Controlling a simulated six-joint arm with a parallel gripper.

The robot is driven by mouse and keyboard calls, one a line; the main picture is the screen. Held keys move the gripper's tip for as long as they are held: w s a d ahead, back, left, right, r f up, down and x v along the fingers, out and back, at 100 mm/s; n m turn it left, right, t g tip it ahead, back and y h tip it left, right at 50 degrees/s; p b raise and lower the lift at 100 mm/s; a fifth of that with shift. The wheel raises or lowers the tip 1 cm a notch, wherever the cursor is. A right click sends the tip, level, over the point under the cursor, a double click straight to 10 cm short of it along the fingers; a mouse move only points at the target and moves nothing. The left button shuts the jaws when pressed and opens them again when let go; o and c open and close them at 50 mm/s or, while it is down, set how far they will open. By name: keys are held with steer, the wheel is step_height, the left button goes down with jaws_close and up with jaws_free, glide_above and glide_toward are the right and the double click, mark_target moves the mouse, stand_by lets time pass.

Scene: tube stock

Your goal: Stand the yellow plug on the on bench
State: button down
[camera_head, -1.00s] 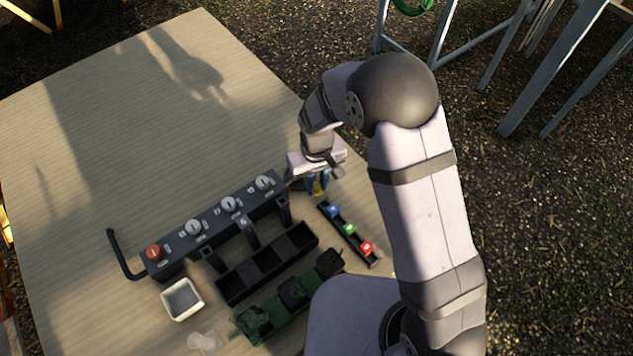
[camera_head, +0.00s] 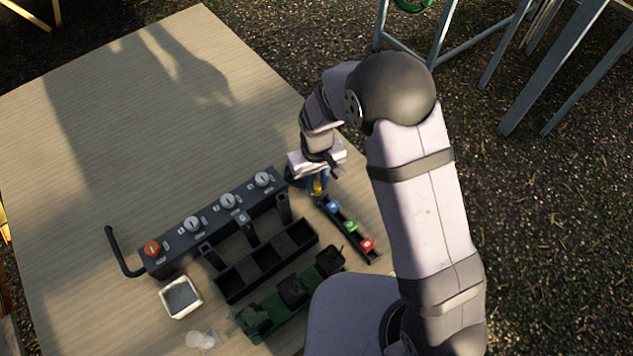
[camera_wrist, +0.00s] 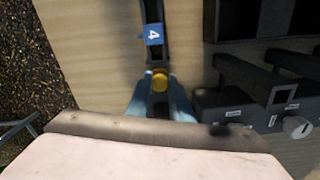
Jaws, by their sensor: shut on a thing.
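The yellow plug (camera_wrist: 160,80) is between the blue fingertips of my gripper (camera_wrist: 161,97) in the wrist view. In the head view the plug (camera_head: 318,187) shows as a small yellow spot under my gripper (camera_head: 316,180), at the far end of a narrow black rack (camera_head: 359,238). My gripper is shut on the plug. I cannot tell whether the plug's lower end is in the rack or just above it. The bench top (camera_head: 120,140) is pale wood.
The rack holds a blue plug (camera_head: 333,208), a green plug (camera_head: 350,226) and a red plug (camera_head: 367,244). A dark dispenser with knobs (camera_head: 207,229), a black tray (camera_head: 240,291), a green tray (camera_head: 262,325) and a white dish (camera_head: 181,314) stand nearby. The bench's far left is clear.

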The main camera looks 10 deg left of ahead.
steer(key=shift+f, duration=0.3)
steer(key=c, duration=1.5)
jaws_free()
steer(key=shift+r+b, duration=0.75)
steer(key=shift+r, duration=2.95)
